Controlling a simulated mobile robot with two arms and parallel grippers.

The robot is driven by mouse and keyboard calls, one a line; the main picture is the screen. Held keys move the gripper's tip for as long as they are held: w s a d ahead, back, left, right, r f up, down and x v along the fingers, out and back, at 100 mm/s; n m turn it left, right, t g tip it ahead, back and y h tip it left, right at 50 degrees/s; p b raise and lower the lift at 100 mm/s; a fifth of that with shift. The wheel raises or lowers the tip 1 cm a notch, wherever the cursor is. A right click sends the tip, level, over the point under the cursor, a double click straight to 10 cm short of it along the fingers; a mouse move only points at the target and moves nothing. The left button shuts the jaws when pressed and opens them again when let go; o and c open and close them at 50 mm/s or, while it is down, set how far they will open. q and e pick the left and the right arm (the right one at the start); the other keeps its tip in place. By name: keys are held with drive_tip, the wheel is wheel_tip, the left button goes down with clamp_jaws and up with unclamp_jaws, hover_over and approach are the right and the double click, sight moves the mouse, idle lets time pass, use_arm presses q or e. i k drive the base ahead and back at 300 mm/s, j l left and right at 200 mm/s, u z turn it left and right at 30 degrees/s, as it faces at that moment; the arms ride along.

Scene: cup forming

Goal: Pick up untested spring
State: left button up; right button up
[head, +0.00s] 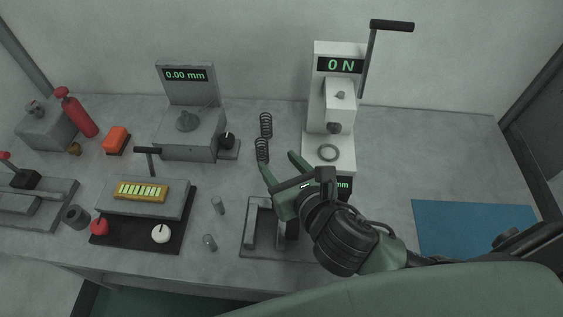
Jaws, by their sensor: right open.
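Two dark coil springs are near the middle of the grey bench: a far spring (266,124) and a near spring (262,149) just in front of it. I cannot tell which one is untested. My right gripper (278,162) is open and empty, its fingers pointing toward the back of the bench. Its left fingertip is close to the near spring's lower end; I cannot tell whether they touch. My left gripper is not in view.
A force tester (340,95) reading "0 N" with a lever stands right of the springs. A gauge (188,120) reading "0.00 mm" stands left. A grey fixture (250,238) and small metal cylinders (218,205) lie in front. A blue mat (470,228) is at right.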

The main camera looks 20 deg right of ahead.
sight(262, 122)
drive_tip(key=k+j, duration=0.3)
drive_tip(key=k, duration=0.15)
drive_tip(key=k+j, duration=0.3)
drive_tip(key=k, duration=0.15)
